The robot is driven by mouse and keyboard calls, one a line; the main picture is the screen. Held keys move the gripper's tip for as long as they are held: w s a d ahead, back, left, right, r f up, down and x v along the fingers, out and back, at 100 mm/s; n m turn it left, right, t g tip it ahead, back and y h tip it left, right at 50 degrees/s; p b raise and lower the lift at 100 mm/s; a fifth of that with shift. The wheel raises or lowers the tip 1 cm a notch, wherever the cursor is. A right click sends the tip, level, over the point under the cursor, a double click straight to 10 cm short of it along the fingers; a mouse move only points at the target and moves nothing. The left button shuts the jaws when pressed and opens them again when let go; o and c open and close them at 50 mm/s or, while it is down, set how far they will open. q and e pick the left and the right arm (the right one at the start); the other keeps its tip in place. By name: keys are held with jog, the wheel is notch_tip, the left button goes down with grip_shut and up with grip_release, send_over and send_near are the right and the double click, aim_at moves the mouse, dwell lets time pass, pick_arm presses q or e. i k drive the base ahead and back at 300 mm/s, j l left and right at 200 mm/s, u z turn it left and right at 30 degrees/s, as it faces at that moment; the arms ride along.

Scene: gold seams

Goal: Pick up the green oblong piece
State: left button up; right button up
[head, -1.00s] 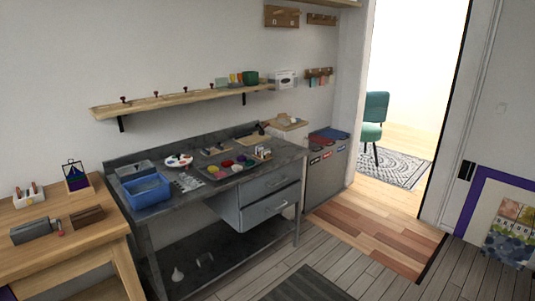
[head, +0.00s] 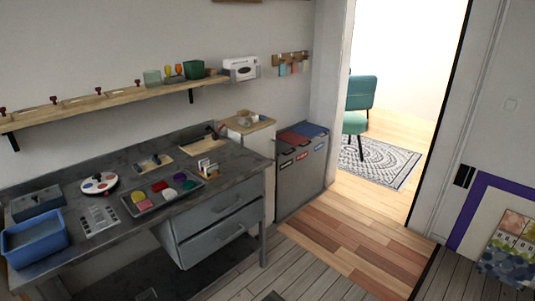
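A grey tray (head: 150,209) lies on the dark grey workbench (head: 105,255) and holds several small coloured pieces. A green piece (head: 190,184) is at the tray's right end, beside a purple one (head: 180,176). It looks rounded or oblong, but it is too small to tell its exact shape. A white, a red, a yellow and a pink piece lie further left in the tray. Neither of my grippers is in view.
A blue bin (head: 35,240) and a round palette (head: 99,183) stand left of the tray. A small card holder (head: 208,168) is at its right. A wall shelf (head: 100,101) runs above the bench. Wooden floor (head: 345,245) is open to the right.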

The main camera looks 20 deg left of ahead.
aim_at(210, 168)
jog(key=i+u, duration=0.2)
jog(key=i, duration=0.2)
jog(key=i+l+u, duration=0.2)
jog(key=i, duration=0.25)
jog(key=i+l+u, duration=0.15)
jog(key=i, duration=0.25)
jog(key=i+l+u, duration=0.2)
jog(key=i+l, duration=0.05)
jog(key=i, duration=0.15)
